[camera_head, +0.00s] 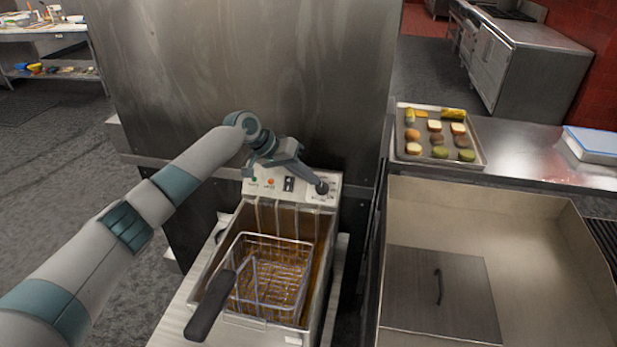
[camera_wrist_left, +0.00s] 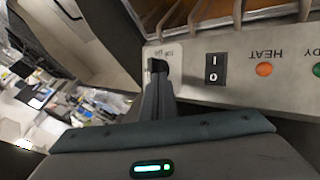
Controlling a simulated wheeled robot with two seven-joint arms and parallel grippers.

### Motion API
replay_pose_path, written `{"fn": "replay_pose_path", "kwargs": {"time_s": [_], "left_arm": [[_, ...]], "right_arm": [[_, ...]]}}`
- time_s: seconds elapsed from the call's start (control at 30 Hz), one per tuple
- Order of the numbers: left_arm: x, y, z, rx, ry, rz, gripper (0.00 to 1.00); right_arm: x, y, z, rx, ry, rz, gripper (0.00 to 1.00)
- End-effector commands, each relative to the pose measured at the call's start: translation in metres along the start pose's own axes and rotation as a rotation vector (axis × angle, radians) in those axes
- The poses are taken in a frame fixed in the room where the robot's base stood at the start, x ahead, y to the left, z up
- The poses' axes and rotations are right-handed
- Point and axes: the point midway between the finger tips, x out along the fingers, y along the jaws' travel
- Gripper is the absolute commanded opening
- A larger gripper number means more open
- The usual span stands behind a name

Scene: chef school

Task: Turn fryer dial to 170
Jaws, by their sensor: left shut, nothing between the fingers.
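The fryer dial (camera_head: 322,188) is a small dark knob at the right end of the pale control panel (camera_head: 262,189), with printed marks around it too small to read. My left gripper (camera_head: 317,181) reaches over the panel from the left, its fingers shut with their tips at the dial. In the left wrist view, the shut fingers (camera_wrist_left: 158,75) stand in front of the dark dial (camera_wrist_left: 160,65) and hide part of it; whether they touch it I cannot tell. The dial's setting cannot be read. My right gripper is not in view.
The panel also has a black rocker switch (camera_wrist_left: 215,68), an orange heat light (camera_wrist_left: 264,69) and a green light (camera_head: 254,180). Below it, a wire basket (camera_head: 270,275) with a black handle sits in the fryer. A food tray (camera_head: 437,137) lies on the right counter.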

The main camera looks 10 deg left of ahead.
Motion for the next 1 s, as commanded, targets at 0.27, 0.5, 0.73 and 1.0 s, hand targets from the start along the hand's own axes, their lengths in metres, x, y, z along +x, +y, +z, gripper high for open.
{"fn": "replay_pose_path", "kwargs": {"time_s": [0.27,0.5,0.73,1.0], "left_arm": [[0.001,0.003,-0.002,0.036,-0.028,-0.014,0.0],[0.001,0.006,-0.006,0.1,-0.08,-0.043,0.0],[0.001,0.012,-0.012,0.23,-0.183,-0.102,0.0],[-0.004,0.003,-0.018,0.401,-0.328,-0.199,0.0]], "right_arm": [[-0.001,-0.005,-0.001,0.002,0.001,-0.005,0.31],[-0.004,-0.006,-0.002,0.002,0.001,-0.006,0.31],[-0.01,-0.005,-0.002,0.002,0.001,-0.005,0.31],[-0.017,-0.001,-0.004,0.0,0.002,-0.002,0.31]]}}
